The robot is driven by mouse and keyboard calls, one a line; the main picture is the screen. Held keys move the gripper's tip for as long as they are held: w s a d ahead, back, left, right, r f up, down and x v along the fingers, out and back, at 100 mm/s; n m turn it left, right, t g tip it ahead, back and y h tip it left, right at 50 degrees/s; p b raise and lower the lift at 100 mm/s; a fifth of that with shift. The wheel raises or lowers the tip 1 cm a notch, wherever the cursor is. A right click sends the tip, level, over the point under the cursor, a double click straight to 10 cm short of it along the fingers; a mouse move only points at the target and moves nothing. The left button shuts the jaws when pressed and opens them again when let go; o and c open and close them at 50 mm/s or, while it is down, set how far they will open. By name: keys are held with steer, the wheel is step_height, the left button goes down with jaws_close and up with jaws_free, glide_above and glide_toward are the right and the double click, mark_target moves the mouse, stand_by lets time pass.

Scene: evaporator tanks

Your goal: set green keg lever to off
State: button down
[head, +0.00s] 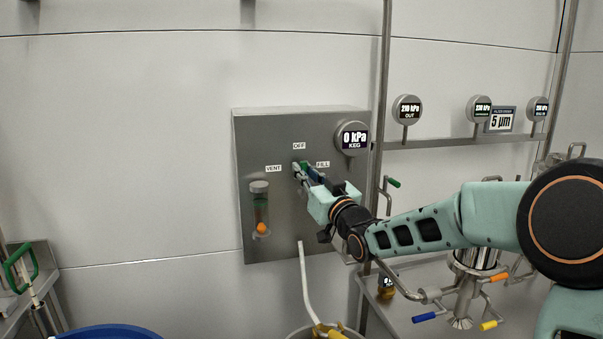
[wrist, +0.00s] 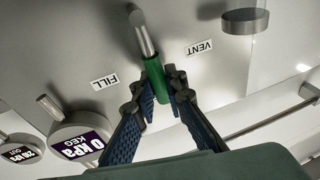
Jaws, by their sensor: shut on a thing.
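The green keg lever (wrist: 156,82) has a metal shaft and a green handle. It stands out from a grey metal panel (head: 290,245) in the head view, just below the OFF label (head: 299,146) and between VENT (head: 273,168) and FILL (head: 323,164). My gripper (head: 309,172) is at the lever and hides much of it. In the wrist view, my gripper's (wrist: 160,80) blue-padded fingers lie on both sides of the green handle and are shut on it. The handle points down there, between the upside-down FILL and VENT labels. The OFF label does not show there.
A round KEG gauge (head: 352,138) reading 0 kPa sits right of the labels. A sight glass (head: 260,205) is on the panel's left side. A vertical pipe (head: 378,120) stands just right of the panel. A white hose (head: 304,285) hangs below; a blue tub (head: 110,332) is lower left.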

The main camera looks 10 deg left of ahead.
steer(key=shift+f, duration=0.15)
steer(key=c, duration=2.2)
jaws_free()
steer(key=v, duration=1.2)
